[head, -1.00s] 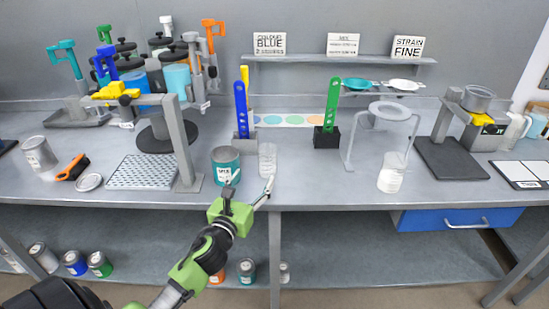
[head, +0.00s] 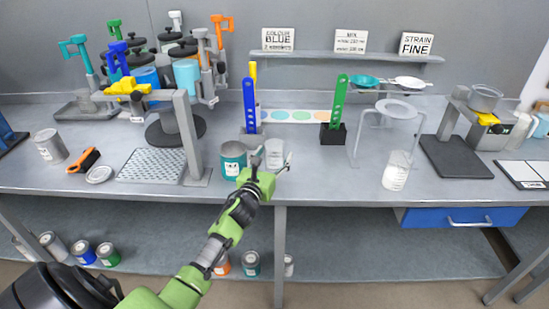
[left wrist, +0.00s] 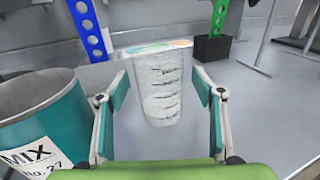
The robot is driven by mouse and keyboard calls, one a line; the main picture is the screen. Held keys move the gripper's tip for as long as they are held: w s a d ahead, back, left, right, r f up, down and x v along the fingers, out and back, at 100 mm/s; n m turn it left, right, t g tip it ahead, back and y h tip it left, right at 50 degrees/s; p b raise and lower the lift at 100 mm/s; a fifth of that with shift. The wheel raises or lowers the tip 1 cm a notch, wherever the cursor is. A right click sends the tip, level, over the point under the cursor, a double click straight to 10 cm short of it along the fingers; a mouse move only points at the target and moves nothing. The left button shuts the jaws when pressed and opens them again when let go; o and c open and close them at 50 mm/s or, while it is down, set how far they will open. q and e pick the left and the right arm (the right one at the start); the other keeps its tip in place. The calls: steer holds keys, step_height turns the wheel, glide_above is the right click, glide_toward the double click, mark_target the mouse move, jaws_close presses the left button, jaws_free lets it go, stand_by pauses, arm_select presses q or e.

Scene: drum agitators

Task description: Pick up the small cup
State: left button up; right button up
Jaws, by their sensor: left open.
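The small cup (head: 275,150) is clear, with dark measuring marks, and stands upright near the front of the bench, right of the teal MIX can (head: 233,160). My left gripper (head: 271,165) is open and low at the cup's near side, partly covering its lower part. In the left wrist view the cup (left wrist: 162,92) shows centred between the two spread fingers (left wrist: 163,108), with gaps on both sides. How far the fingertips reach around it is unclear. Another marked clear cup (head: 396,172) stands farther right, below a ring stand. My right gripper is out of view.
The teal can (left wrist: 45,125) stands close to the left finger. Behind the cup are a blue perforated upright (head: 249,105) and a green one (head: 336,105) in a black block. The bench between the cup and the ring stand (head: 400,110) is mostly clear.

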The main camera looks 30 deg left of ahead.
arm_select(q)
steer(key=shift+w+a, duration=0.2)
steer(key=shift+w, duration=0.5)
steer(key=c, duration=1.2)
steer(key=shift+r, duration=0.2)
